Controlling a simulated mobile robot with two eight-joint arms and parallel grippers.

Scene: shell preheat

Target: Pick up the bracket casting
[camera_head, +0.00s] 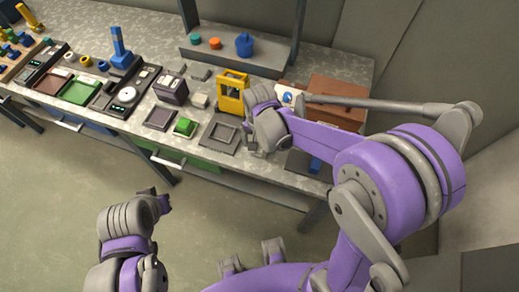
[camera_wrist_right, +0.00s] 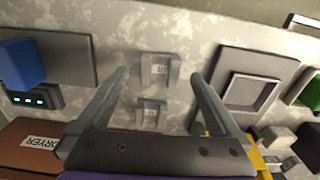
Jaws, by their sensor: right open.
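Two small grey U-shaped pieces with pale labels lie on the worktop in the right wrist view, a farther one (camera_wrist_right: 160,69) and a nearer one (camera_wrist_right: 151,112). Either may be the bracket casting; I cannot tell which. My right gripper (camera_wrist_right: 158,76) is open above them, its fingers to either side, with nothing held. In the head view my right gripper (camera_head: 266,130) is over the bench's right part, and my arm hides the worktop there. My left arm's end (camera_head: 135,215) is low in front of the bench; its fingers are unclear.
A brown dryer box (camera_wrist_right: 40,148) and a dark plate (camera_wrist_right: 70,58) with a blue block (camera_wrist_right: 20,62) are left of the right gripper. A grey square tray (camera_wrist_right: 222,90) is to its right. A yellow frame (camera_head: 231,93) stands behind. The floor (camera_head: 60,200) in front is clear.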

